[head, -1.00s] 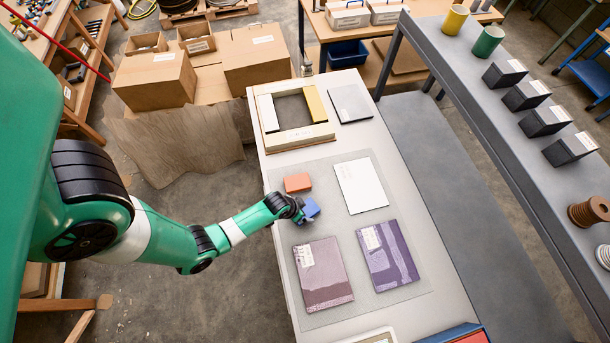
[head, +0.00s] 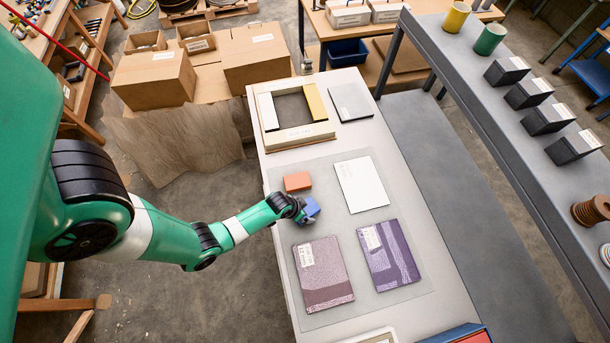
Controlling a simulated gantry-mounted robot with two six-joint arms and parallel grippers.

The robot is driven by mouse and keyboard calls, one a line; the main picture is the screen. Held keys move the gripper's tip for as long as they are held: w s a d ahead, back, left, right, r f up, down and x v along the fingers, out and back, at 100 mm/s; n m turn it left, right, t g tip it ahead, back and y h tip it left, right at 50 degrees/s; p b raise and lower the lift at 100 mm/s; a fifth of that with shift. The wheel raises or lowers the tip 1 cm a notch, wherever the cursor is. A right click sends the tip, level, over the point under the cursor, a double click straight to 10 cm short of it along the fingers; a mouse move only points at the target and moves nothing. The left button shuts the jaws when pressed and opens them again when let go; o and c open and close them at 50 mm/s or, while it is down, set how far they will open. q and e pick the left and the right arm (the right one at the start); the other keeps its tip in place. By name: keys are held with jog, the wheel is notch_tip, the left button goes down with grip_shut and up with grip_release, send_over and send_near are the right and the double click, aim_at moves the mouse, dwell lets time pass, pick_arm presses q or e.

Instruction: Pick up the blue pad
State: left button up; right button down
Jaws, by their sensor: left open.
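The blue pad (head: 312,206) is a small blue block on the grey mat on the white table, just in front of the orange block. My left gripper (head: 306,215) is at the pad's left side, with its green arm coming in from the left. The gripper is open, and its dark wrist hides part of the pad. Whether the fingers touch the pad is too small to tell. My right gripper is not in view.
An orange block (head: 298,181) lies just behind the pad. A white panel (head: 361,184), a mauve panel (head: 323,274) and a purple panel (head: 388,255) lie flat on the mat nearby. A wooden frame (head: 293,137) stands at the table's back.

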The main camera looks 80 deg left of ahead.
aim_at(307, 209)
pick_arm(q)
jog(key=shift+c, duration=0.3)
jog(key=c, duration=1.3)
jog(key=r+p, duration=0.2)
jog(key=r, duration=0.3)
jog(key=shift+s+d+r+p, duration=0.15)
jog(key=shift+s+d+p, duration=0.15)
jog(key=shift+p, duration=0.1)
jog(key=shift+c, duration=0.2)
jog(key=s+d+r+p, duration=0.6)
jog(key=s+d+r, duration=0.2)
jog(key=s+d, duration=0.1)
jog(key=shift+s, duration=0.3)
jog(key=shift+r, duration=0.1)
